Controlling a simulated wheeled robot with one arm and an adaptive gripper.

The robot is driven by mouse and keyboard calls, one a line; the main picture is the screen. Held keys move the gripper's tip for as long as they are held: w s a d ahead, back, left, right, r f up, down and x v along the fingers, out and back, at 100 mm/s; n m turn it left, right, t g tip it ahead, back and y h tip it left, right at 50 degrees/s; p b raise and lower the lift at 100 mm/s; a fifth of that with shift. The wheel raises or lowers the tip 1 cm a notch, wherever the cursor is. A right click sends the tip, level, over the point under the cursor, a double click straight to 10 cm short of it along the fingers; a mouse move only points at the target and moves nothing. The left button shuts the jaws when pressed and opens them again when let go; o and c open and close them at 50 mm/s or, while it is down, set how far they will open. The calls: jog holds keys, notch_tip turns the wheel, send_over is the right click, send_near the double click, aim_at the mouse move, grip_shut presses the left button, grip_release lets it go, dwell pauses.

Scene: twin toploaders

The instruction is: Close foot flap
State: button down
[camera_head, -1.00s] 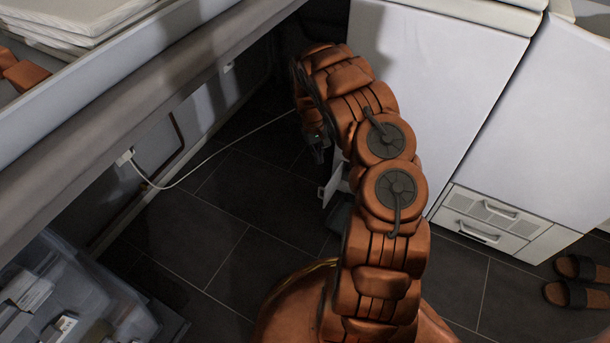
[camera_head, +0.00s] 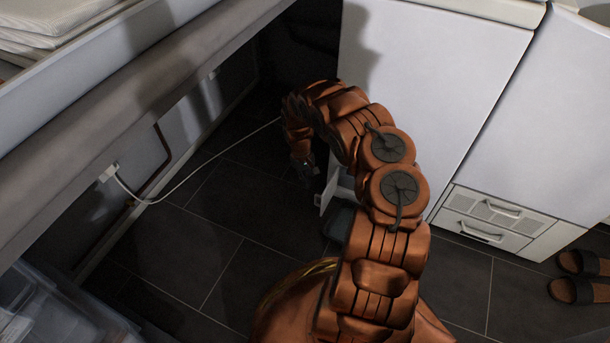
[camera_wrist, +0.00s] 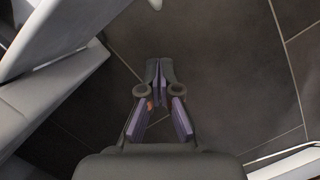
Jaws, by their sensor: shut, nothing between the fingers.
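The foot flap (camera_head: 327,194) of the left white washer stands open, a small pale panel sticking out from the machine's base. My arm hides much of the opening behind it. In the wrist view a pale panel, apparently this flap (camera_wrist: 62,38), fills the upper left. My gripper (camera_head: 306,178) hangs low, just left of the flap and apart from it. In the wrist view my gripper (camera_wrist: 160,68) has its fingertips together and empty, over the dark floor to the right of the flap.
The right washer has a closed foot panel (camera_head: 490,215). A dark grey thing (camera_head: 339,224) sits on the floor below the open flap. A white cable (camera_head: 190,190) runs left of my gripper. Sandals (camera_head: 580,278) lie at the right. Dark floor is free to the left.

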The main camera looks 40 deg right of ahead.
jog(key=shift+s+a+f+b, duration=0.1)
jog(key=shift+s+f+b, duration=0.1)
jog(key=shift+s, duration=0.85)
jog(key=shift+s+a+f+b, duration=0.1)
jog(key=shift+s+f, duration=0.1)
jog(key=shift+s, duration=0.85)
